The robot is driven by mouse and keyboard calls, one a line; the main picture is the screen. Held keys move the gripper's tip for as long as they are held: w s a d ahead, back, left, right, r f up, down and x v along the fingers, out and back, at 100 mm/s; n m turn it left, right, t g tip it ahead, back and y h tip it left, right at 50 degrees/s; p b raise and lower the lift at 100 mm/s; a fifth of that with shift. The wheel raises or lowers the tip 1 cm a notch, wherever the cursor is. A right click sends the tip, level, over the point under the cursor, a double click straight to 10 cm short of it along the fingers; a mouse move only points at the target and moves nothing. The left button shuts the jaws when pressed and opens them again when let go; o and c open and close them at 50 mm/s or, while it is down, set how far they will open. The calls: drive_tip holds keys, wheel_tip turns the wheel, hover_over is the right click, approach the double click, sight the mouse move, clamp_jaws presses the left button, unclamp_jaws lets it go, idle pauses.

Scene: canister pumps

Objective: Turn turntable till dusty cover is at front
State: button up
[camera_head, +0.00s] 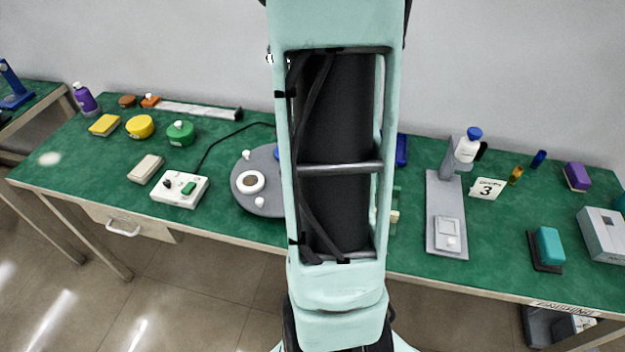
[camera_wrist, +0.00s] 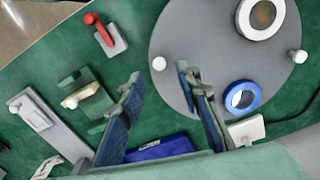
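The turntable is a grey disc (camera_head: 268,175) left of my arm in the head view, its right part hidden. It fills the upper middle of the wrist view (camera_wrist: 205,40). On it is a white ring with a brownish, dull centre (camera_head: 250,182), also in the wrist view (camera_wrist: 262,14). A blue ring with a pale centre (camera_wrist: 243,97) sits on it too. White knobs (camera_wrist: 158,63) stand at its rim. Which piece is the dusty cover I cannot tell for certain. My gripper (camera_wrist: 162,76) is open and empty, its fingers over the disc's edge; contact is unclear.
A white control box (camera_head: 180,189) stands left of the turntable. In the wrist view, a red-handled block (camera_wrist: 105,35), a green fixture (camera_wrist: 85,95) and a blue block (camera_wrist: 160,148) lie nearby. A grey stand (camera_head: 446,215) is right of my arm. Green tabletop (camera_wrist: 45,65) lies between them.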

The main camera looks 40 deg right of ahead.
wheel_tip(320, 180, up, 8)
idle(0.7)
